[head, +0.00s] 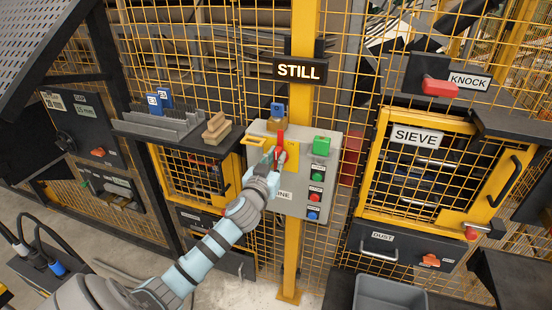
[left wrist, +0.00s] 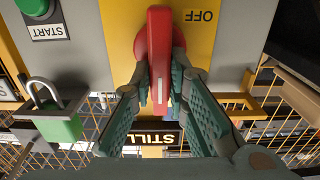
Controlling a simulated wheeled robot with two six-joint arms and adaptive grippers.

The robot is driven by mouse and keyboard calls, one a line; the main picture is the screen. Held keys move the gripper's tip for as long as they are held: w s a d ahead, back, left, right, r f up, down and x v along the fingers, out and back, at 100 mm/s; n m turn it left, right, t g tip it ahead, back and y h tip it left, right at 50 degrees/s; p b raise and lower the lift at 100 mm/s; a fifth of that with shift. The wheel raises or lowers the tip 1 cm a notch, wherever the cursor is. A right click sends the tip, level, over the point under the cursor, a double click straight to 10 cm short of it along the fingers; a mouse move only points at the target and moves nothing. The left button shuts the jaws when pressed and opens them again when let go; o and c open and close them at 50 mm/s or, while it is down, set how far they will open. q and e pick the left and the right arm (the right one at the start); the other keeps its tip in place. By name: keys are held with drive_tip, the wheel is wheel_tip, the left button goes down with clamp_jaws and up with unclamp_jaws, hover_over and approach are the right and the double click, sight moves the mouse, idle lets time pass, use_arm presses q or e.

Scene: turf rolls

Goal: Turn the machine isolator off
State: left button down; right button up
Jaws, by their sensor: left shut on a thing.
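The isolator's red handle (head: 281,141) stands about upright on a yellow plate (head: 292,152) on the light grey machine panel (head: 262,185). In the left wrist view the red handle (left wrist: 158,30) shows close up, seen upside down, with a white mark along it. The word OFF (left wrist: 199,15) is on the yellow plate to its right there. My left gripper (head: 277,158) is shut on the red handle. In the left wrist view its fingers (left wrist: 161,75) lie on either side of the handle. My right gripper is not in view.
A green padlock (left wrist: 62,127) hangs beside the handle, with several push buttons (head: 317,177) below it. A sign reading STILL (head: 299,71) is above.

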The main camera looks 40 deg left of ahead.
use_arm(q)
drive_tip(key=n+b, duration=0.4)
drive_tip(key=n, duration=0.2)
drive_tip(key=a+f+n+b, duration=0.1)
drive_tip(key=n+b, duration=0.2)
drive_tip(key=n, duration=0.3)
drive_tip(key=f+n+b, duration=0.1)
drive_tip(key=n+b, duration=0.3)
drive_tip(key=n, duration=0.1)
drive_tip(key=shift+s+a+n+b, duration=0.3)
drive_tip(key=shift+n, duration=0.1)
idle(0.5)
drive_tip(key=c, duration=1.6)
unclamp_jaws()
drive_tip(key=shift+r, duration=0.1)
drive_tip(key=shift+o, duration=0.2)
